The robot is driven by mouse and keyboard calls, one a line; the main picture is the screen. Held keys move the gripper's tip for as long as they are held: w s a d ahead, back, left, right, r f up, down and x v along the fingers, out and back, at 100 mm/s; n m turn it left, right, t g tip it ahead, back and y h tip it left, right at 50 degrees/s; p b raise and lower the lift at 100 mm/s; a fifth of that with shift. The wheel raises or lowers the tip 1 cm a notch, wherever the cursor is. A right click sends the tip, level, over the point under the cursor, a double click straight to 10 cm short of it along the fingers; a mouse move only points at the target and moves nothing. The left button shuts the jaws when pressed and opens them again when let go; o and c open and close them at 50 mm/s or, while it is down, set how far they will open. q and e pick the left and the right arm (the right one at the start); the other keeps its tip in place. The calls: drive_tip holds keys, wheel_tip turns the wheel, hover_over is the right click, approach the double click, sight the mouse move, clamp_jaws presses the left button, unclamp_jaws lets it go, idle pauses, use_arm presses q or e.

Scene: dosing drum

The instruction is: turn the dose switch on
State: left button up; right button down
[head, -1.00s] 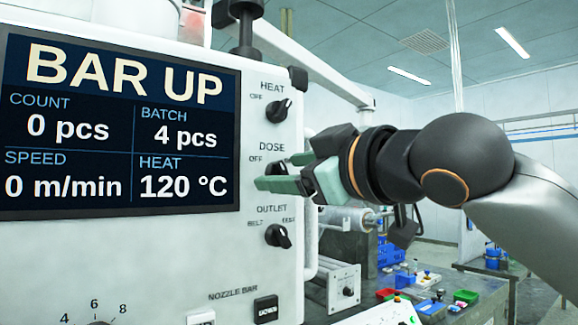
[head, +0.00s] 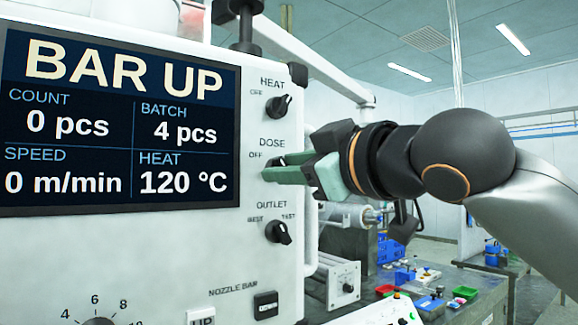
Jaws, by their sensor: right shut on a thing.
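The dose switch (head: 273,165) is a dark rotary knob under the label DOSE on the white machine panel, between the heat and outlet knobs. It is mostly hidden behind the green fingers of my right gripper (head: 276,172). The right gripper comes in from the right and is shut on the dose switch. The word OFF shows to the left of the knob; its pointer direction cannot be told. My left gripper is not in view.
The heat knob (head: 278,106) is above and the outlet knob (head: 278,232) below, both close to the gripper. A screen (head: 117,120) at left reads BAR UP and HEAT 120 °C. A nozzle bar button (head: 265,305) is lower down. A bench with small trays (head: 431,304) stands behind.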

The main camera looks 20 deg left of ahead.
drive_tip(key=shift+m, duration=0.3)
drive_tip(key=m, duration=1.1)
drive_tip(key=shift+w+d+r, duration=0.1)
drive_tip(key=shift+m, duration=0.3)
idle(0.4)
drive_tip(key=c, duration=0.5)
unclamp_jaws()
drive_tip(key=b+v, duration=0.3)
drive_tip(key=v, duration=0.9)
drive_tip(key=shift+s+d, duration=0.2)
drive_tip(key=shift+s, duration=0.05)
